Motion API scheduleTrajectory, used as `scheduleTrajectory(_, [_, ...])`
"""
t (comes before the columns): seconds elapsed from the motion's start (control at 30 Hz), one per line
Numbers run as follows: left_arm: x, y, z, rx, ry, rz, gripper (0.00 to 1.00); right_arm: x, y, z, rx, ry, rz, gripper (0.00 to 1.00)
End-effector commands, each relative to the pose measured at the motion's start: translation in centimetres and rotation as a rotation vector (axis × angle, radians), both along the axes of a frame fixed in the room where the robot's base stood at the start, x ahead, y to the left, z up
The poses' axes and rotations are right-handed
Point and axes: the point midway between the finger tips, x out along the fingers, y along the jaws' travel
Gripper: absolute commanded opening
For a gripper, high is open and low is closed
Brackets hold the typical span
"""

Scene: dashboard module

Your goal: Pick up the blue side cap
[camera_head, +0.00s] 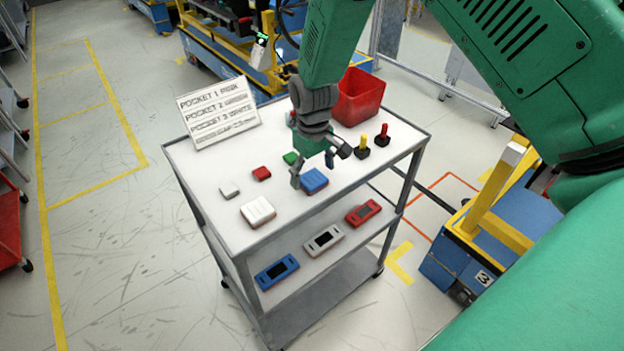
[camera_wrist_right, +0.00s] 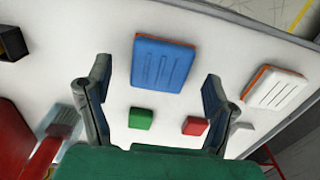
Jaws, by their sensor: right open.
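The blue side cap (camera_head: 314,181) is a ribbed block lying flat on the white top of the cart, near its front edge. In the right wrist view the blue cap (camera_wrist_right: 162,62) shows whole, just beyond and between the spread fingertips. My right gripper (camera_head: 313,170) points down close over the cap. It is open, with nothing between its fingers (camera_wrist_right: 156,82). The head view does not show clearly how high the fingers are above the cap. My left gripper is not in view.
A white ribbed cap (camera_head: 257,212) and small white (camera_head: 229,190), red (camera_head: 262,173) and green (camera_head: 290,158) blocks lie nearby. A red bin (camera_head: 360,97), two knobbed black pieces (camera_head: 382,137) and a label sign (camera_head: 218,113) stand farther back. Modules (camera_head: 323,240) lie on the lower shelf.

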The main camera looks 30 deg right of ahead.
Motion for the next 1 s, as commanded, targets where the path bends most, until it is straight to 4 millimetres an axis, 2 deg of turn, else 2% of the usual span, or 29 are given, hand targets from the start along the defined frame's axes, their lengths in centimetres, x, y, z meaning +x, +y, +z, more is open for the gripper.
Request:
scheduleTrajectory(0.17, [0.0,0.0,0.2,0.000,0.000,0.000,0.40,0.0,0.0,-2.0,0.000,0.000,0.001,0.76])
scheduleTrajectory(0.4, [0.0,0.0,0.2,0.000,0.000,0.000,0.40,0.0,0.0,-2.2,0.000,-0.002,0.001,0.76])
scheduleTrajectory(0.43, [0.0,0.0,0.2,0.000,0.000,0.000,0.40,0.0,0.0,-2.1,0.000,-0.002,0.001,0.72])
scheduleTrajectory(0.57, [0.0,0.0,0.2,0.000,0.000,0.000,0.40,0.0,0.0,-2.2,0.000,-0.001,0.001,0.27])
scheduleTrajectory(0.6, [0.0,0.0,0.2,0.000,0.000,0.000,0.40,0.0,0.0,-2.2,0.000,-0.001,0.001,0.22])
scheduleTrajectory(0.87, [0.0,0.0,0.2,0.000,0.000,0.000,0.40,0.1,0.0,-2.1,-0.001,-0.001,0.001,0.22])
scheduleTrajectory(1.0, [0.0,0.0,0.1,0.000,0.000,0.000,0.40,0.2,0.0,-0.9,-0.001,-0.005,0.001,0.22])
